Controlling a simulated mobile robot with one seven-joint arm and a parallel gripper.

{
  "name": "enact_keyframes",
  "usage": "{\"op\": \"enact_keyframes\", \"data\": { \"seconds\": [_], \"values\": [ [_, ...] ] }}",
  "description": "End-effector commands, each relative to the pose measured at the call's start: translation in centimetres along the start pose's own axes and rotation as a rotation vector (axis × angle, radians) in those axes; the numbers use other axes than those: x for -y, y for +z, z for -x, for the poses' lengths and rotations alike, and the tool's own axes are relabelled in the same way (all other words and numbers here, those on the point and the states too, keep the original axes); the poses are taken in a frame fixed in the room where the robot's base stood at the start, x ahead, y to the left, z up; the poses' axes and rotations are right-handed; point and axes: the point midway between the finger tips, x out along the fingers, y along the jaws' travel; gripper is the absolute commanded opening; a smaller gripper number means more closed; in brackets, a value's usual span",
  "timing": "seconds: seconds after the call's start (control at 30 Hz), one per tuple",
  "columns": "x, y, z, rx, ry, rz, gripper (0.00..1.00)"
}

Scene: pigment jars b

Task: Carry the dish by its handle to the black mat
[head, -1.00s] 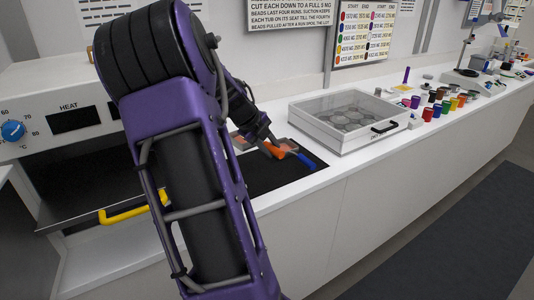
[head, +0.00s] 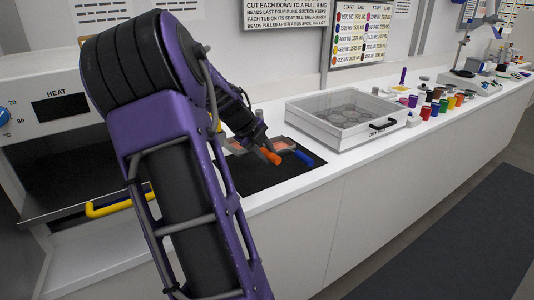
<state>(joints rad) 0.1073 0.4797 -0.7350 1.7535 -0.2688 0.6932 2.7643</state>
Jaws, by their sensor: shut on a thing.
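My gripper (head: 265,149) is at the end of my purple and black arm, low over the black mat (head: 262,178) on the white counter. Its jaws are shut at an orange handle (head: 273,157), which points toward the front right. The dish on this handle is mostly hidden behind my gripper and arm. A second dish with a blue handle (head: 304,158) lies at the mat's right side, with a pinkish-orange filling (head: 284,143) behind the handle. It is close to the orange handle. I cannot tell whether the held dish touches the mat.
A clear-lidded case (head: 345,118) with a black handle stands right of the mat. Several coloured jars (head: 440,104) stand farther right. At the left is an oven with a HEAT panel (head: 60,106) and a yellow door handle (head: 108,208). The front counter strip is clear.

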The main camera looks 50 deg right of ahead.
Motion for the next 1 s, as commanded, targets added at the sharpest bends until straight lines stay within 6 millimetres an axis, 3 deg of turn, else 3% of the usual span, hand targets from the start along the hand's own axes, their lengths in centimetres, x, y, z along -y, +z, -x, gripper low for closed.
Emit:
{"op": "enact_keyframes", "data": {
  "seconds": [0.43, 1.0],
  "values": [
    [-2.2, 0.0, -3.3, 0.001, -0.001, -0.001, 0.00],
    [-2.5, -0.1, -3.9, 0.001, -0.001, -0.001, 0.00]
  ]
}}
